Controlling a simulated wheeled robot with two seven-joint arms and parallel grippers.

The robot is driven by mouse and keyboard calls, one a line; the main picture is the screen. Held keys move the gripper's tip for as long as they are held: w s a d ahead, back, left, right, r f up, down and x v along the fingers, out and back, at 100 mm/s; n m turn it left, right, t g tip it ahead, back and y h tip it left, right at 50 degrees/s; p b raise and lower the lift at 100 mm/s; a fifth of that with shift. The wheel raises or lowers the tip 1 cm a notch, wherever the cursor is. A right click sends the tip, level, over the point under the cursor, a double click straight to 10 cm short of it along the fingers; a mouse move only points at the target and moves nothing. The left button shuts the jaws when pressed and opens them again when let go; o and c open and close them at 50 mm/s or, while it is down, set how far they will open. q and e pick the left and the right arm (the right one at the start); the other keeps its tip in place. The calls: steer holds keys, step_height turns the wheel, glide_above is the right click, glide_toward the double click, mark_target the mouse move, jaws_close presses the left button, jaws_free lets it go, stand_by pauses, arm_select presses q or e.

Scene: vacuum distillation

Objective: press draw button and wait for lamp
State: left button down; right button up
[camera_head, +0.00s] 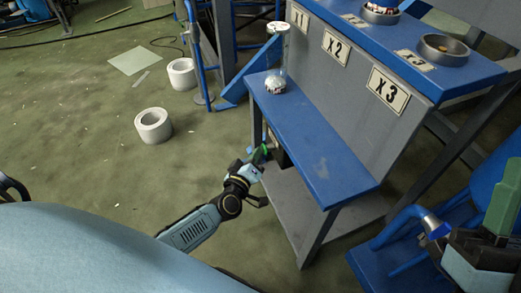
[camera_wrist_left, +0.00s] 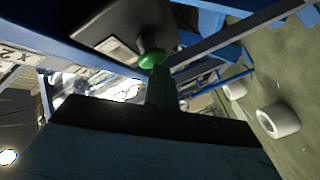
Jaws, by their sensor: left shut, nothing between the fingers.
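A round green button (camera_wrist_left: 152,58) sticks out from a dark box (camera_wrist_left: 125,28) with a pale label in the left wrist view. My left gripper (camera_wrist_left: 160,72) is shut and empty, its green fingertips at the lower edge of the button; I cannot tell whether they touch it. In the head view my left gripper (camera_head: 256,157) is low beside the front of the blue bench, and the box is mostly hidden under the bench top. My right gripper (camera_head: 503,198) shows only partly at the right edge, with green fingers. I cannot make out a lamp.
The blue bench (camera_head: 330,160) has a lower shelf and a grey panel marked X1, X2 and X3. A clear glass vessel (camera_head: 279,45) and a shiny round piece (camera_head: 275,84) stand on its far end. Bowls (camera_head: 444,48) rest on the top ledge. White rolls (camera_head: 153,125) lie on open floor.

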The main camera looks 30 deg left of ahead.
arm_select(q)
steer(key=shift+s+a, duration=1.9)
steer(key=shift+s, duration=0.25)
steer(key=shift+p, duration=0.3)
